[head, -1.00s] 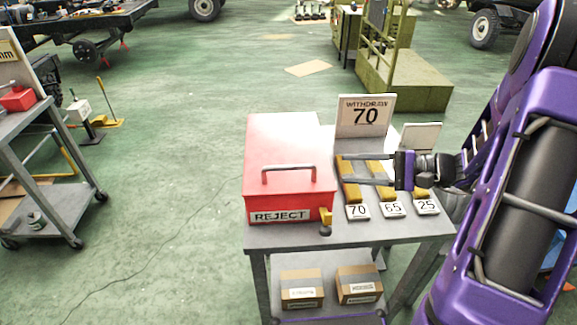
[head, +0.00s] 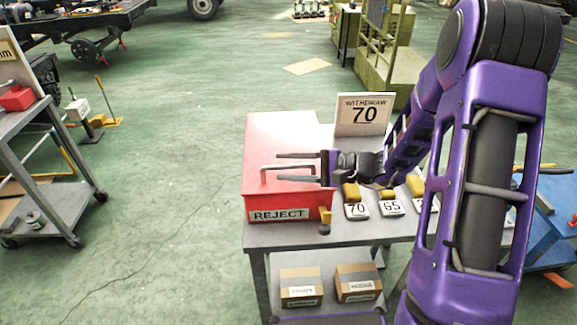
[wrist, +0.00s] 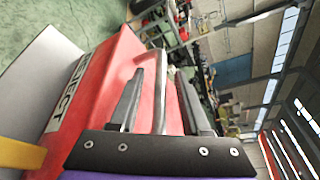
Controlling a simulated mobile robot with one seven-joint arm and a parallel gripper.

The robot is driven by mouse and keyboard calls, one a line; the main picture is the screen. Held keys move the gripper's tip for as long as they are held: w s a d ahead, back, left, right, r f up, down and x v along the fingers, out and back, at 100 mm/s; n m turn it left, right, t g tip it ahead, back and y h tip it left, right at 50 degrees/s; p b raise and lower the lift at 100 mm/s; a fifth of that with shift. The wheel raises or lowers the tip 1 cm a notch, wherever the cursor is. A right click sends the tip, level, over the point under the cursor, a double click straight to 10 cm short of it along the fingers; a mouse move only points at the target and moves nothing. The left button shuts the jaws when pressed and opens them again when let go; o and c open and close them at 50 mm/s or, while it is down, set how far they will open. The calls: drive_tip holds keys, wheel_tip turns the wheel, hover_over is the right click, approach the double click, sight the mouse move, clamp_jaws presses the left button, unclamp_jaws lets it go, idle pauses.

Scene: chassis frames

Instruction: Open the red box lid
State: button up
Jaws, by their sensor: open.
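The red box (head: 270,145) labelled REJECT stands on the left of the grey cart with its lid down. A metal bar handle (head: 287,168) rises from the lid near its front edge. My gripper (head: 278,167) is open, its two fingers pointing left across the right part of the lid, around the handle's height. In the wrist view the handle (wrist: 161,85) shows between the two open fingers (wrist: 155,95). I cannot tell whether either finger touches it. The red box (wrist: 105,85) fills the left of that view.
A sign (head: 362,115) reading WITHDRAW 70 stands behind yellow pieces with number tags (head: 357,211) right of the box. Two cardboard boxes (head: 300,287) lie on the lower shelf.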

drive_tip(key=shift+c, duration=0.2)
clamp_jaws()
idle(1.2)
